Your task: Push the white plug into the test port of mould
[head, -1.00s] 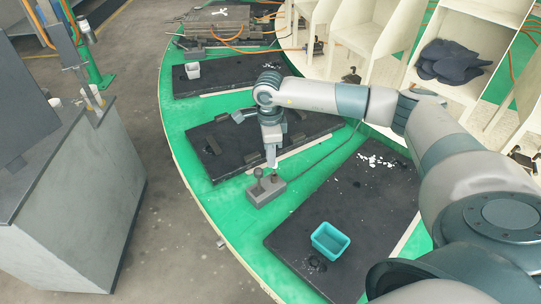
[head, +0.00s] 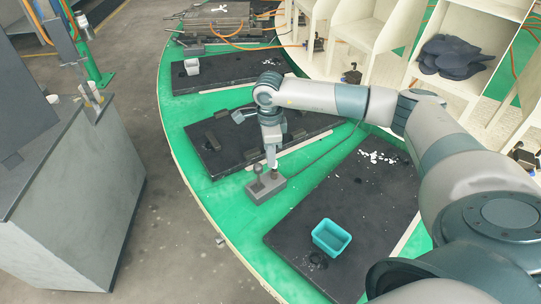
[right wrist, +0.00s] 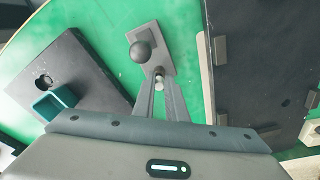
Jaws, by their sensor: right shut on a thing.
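My right gripper (head: 272,165) reaches down over a small grey block (head: 265,188) on the green carousel. The block carries a dark ball knob (head: 258,169) and stands beside a black mould slab. In the right wrist view the gripper's two fingers (right wrist: 160,77) close around a small white plug (right wrist: 158,85). Their tips are at the near end of the block (right wrist: 158,38), just beside the knob (right wrist: 140,52). The port is hidden by the fingertips, so I cannot tell how deep the plug sits. My left gripper is not in view.
A teal bin (head: 331,237) stands on the near black slab (head: 300,215), with white scraps at its far end. A white cup (head: 192,66) is on a farther slab. Cream shelving (head: 375,35) lies behind my arm. A grey cabinet (head: 75,200) is at left.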

